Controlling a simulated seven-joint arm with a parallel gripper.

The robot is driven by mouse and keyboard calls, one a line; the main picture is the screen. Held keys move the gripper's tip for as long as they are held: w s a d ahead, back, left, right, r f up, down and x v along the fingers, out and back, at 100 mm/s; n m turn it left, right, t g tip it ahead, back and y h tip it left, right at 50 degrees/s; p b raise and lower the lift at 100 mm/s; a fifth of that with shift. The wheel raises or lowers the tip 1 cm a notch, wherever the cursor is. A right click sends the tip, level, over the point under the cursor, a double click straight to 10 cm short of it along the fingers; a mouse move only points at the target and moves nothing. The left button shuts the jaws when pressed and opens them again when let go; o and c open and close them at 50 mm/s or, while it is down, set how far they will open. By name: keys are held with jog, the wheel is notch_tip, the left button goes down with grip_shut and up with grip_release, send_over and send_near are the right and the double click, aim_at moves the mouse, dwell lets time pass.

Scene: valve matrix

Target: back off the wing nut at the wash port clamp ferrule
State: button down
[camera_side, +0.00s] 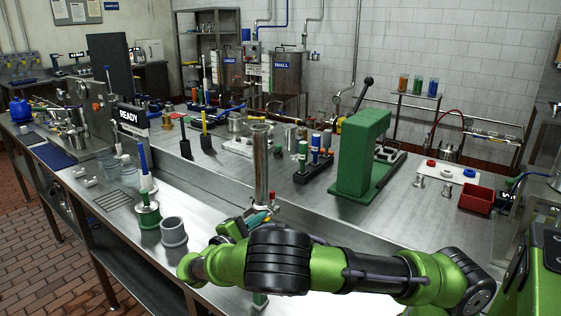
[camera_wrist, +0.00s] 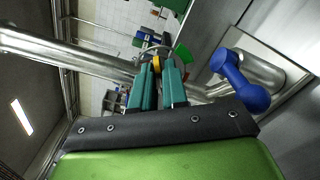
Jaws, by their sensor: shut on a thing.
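A vertical steel pipe (camera_side: 260,165) stands on the bench in the side view, with my arm in front of its lower part. My gripper (camera_side: 262,214) is at the pipe's lower end. In the wrist view the teal fingers of my gripper (camera_wrist: 160,72) are close together at a metal clamp ring (camera_wrist: 157,49) beside the steel pipe (camera_wrist: 75,57). A small yellow piece, which looks like the wing nut (camera_wrist: 156,64), sits between the fingertips. Its wings are mostly hidden by the fingers. The side view does not show the nut clearly.
A blue handle (camera_wrist: 240,80) on a steel fitting is close to the right of my fingers in the wrist view. A green press frame (camera_side: 362,155) stands right of the pipe. A grey cup (camera_side: 173,232) and a green-based holder (camera_side: 148,214) stand left.

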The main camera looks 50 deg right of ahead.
jog(key=n, duration=0.9)
jog(key=shift+w+r+n, duration=0.1)
jog(key=shift+n, duration=0.2)
dwell(0.5)
jog(key=c, duration=1.3)
grip_release()
jog(key=shift+o, duration=0.2)
jog(key=a, duration=1.7)
jog(key=shift+d, duration=0.15)
